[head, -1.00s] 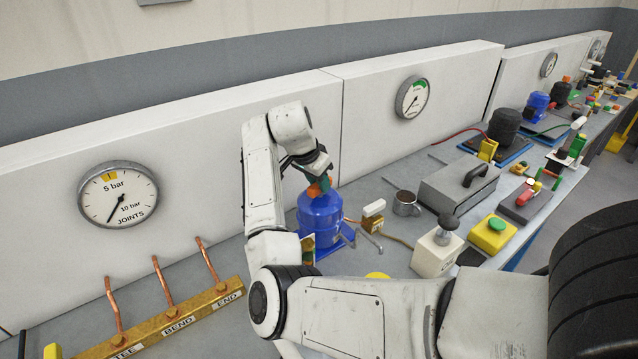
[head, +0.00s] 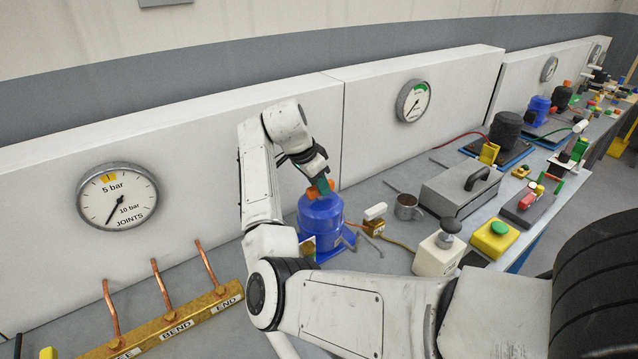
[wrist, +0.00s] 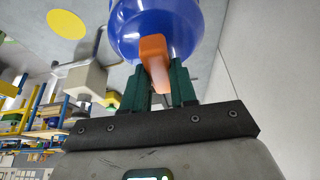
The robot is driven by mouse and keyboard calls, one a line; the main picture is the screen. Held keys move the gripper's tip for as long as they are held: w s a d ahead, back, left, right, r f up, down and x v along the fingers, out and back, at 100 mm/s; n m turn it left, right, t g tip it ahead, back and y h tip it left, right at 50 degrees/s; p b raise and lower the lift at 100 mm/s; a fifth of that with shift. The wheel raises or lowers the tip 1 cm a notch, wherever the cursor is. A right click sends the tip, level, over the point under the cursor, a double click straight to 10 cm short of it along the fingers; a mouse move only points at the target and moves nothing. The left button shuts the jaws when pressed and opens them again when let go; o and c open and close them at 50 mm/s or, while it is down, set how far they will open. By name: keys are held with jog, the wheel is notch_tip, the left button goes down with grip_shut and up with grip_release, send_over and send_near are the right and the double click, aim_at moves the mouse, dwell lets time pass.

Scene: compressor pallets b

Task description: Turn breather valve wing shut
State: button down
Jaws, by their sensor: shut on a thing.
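The breather valve wing (wrist: 154,60) is an orange bar on top of the blue compressor tank (head: 321,218). In the wrist view the blue tank (wrist: 150,22) fills the top middle, with the wing in front of it. My gripper (wrist: 160,78) has green fingers, one on each side of the wing, and is shut on it. In the head view my gripper (head: 322,184) is over the tank's top, and orange shows on both sides of the fingers. The fingers and wrist hide part of the wing there.
A pressure gauge (head: 118,197) is on the white panel at left. A brass manifold (head: 170,325) with copper pipes lies front left. A metal mug (head: 407,207), a grey case (head: 461,190) and a white block with a grey knob (head: 439,252) stand right of the tank.

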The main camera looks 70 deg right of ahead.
jog(key=c, duration=0.9)
grip_release()
jog(key=shift+f, duration=0.15)
jog(key=b+v, duration=0.2)
jog(key=v, duration=0.9)
